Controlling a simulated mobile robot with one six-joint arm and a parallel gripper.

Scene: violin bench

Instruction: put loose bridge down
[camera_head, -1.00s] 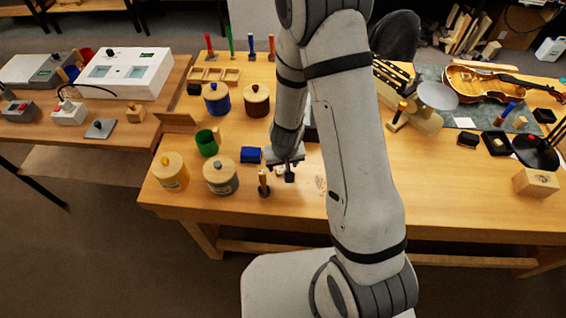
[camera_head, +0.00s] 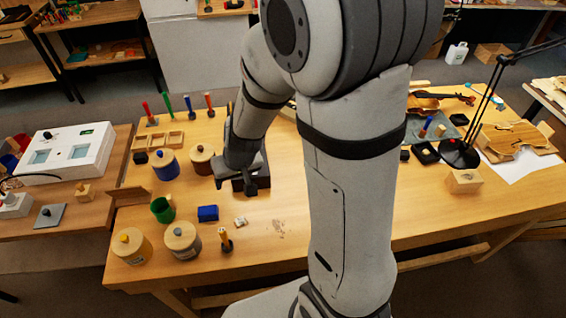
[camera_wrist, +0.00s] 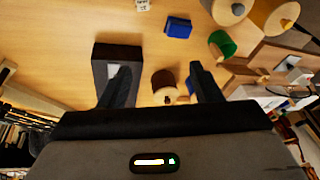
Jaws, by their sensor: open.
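A small pale piece that looks like the loose bridge (camera_head: 240,222) lies on the bench top, just right of a blue block (camera_head: 207,213). In the wrist view the pale piece (camera_wrist: 142,5) is cut by the top edge, near the blue block (camera_wrist: 178,27). My gripper (camera_head: 240,186) is above the bench, farther back than the pale piece and apart from it. In the wrist view its two fingers (camera_wrist: 158,70) are spread with nothing held between them.
Lidded round jars (camera_head: 183,237), a green cup (camera_head: 162,209) and a short upright tool (camera_head: 225,240) stand around the pale piece. A divided wooden tray (camera_head: 163,141) is farther back. Bare bench lies right of the pale piece. My arm hides the bench's middle.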

